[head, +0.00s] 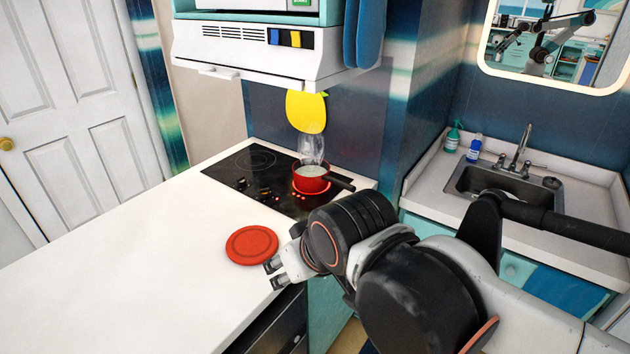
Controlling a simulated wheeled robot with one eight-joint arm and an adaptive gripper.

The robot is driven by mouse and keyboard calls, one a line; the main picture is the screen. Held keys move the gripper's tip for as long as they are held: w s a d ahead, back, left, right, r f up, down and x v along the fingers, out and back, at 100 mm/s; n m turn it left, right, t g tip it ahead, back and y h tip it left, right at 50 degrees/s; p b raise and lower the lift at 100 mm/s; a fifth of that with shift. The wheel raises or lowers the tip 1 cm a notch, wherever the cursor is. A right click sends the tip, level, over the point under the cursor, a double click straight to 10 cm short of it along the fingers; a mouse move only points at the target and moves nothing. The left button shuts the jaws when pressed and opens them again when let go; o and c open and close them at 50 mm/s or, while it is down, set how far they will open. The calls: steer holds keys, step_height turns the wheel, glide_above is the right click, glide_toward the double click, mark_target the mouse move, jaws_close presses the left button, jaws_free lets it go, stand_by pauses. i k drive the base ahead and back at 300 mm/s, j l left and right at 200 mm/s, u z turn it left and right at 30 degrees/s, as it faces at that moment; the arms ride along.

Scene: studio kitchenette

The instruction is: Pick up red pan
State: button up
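The red pan (311,184) sits on a burner at the right of the black cooktop (240,180). Its dark handle (341,184) points right and toward the front. Pale contents show inside the pan, and steam rises from it. My gripper (271,275) is at the front edge of the white counter, in front of the pan and apart from it. Its fingers point left, with a gap between the tips, and nothing shows between them. A red round lid-like disc (251,245) lies flat on the counter just behind and left of the fingertips.
A white range hood (245,55) hangs above the cooktop. A yellow lemon-shaped board (306,111) is on the wall behind the pan. A sink (510,185) with a faucet and bottles stands at the right. The white counter (130,270) is clear at the left.

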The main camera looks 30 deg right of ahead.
mark_target(311, 175)
steer(key=z, duration=2.25)
steer(key=u, duration=1.55)
steer(key=i+l+z, duration=0.55)
steer(key=z, duration=0.25)
steer(key=i, duration=0.05)
